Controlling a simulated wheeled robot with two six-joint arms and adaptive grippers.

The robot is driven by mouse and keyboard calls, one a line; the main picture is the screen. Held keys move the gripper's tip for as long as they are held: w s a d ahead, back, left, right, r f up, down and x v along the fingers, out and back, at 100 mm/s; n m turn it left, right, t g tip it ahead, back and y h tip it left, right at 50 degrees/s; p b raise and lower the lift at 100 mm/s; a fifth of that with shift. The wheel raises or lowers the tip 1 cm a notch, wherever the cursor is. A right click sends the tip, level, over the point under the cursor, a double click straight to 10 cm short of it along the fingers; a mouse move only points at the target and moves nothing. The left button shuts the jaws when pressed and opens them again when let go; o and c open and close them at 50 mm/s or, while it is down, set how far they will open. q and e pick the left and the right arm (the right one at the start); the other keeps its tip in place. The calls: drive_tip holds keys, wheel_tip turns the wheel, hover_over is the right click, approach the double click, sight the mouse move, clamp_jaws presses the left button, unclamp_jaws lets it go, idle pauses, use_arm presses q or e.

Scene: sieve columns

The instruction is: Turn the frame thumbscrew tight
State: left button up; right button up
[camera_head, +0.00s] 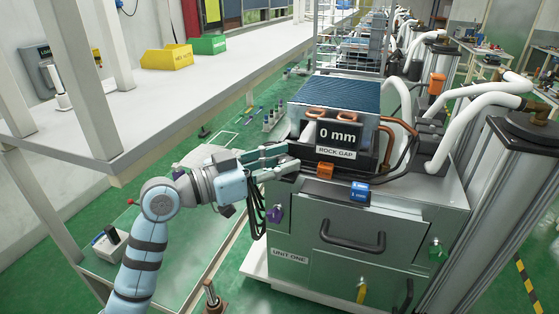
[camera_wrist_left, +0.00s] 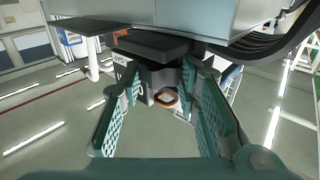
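The machine labelled UNIT ONE (camera_head: 300,232) stands right of centre in the head view. A black display reading 0 mm (camera_head: 338,135) is on it, above a ROCK GAP label. My left gripper (camera_head: 283,158) reaches in from the left, its fingers at the display's left side. In the left wrist view the green-padded fingers (camera_wrist_left: 162,82) are apart, with a dark block (camera_wrist_left: 160,75) and a copper loop (camera_wrist_left: 166,99) showing between them. I cannot tell whether they touch anything. I cannot identify the frame thumbscrew with certainty. My right gripper is not in view.
The machine's front carries an orange block (camera_head: 325,171), a blue block (camera_head: 360,192), a purple knob (camera_head: 275,214), a green knob (camera_head: 437,249) and a black handle (camera_head: 352,237). Hoses crowd its right side. A white bench (camera_head: 220,75) with a yellow bin (camera_head: 167,57) is at left.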

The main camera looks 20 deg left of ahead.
use_arm(q)
drive_tip(key=shift+a+f+m+g+h+b, duration=0.15)
drive_tip(key=shift+m+g+h+b, duration=0.4)
drive_tip(key=shift+b, duration=0.35)
drive_tip(key=m+g+h+b, duration=0.1)
drive_tip(key=g+b, duration=0.1)
drive_tip(key=m+g+h+b, duration=0.1)
drive_tip(key=g, duration=0.1)
drive_tip(key=shift+w+m+b, duration=0.2)
drive_tip(key=shift+m+b, duration=0.15)
drive_tip(key=shift+b, duration=0.05)
drive_tip(key=m+g+h+b, duration=0.1)
drive_tip(key=m+g, duration=0.1)
drive_tip(key=shift+w+g+h, duration=0.1)
drive_tip(key=shift+g+h, duration=0.15)
drive_tip(key=shift+g, duration=0.1)
drive_tip(key=shift+r+m+g, duration=0.2)
drive_tip(key=shift+m+g, duration=0.8)
drive_tip(key=shift+g, duration=0.4)
drive_tip(key=shift+h, duration=0.3)
drive_tip(key=o, duration=1.2)
drive_tip(key=shift+c, duration=0.2)
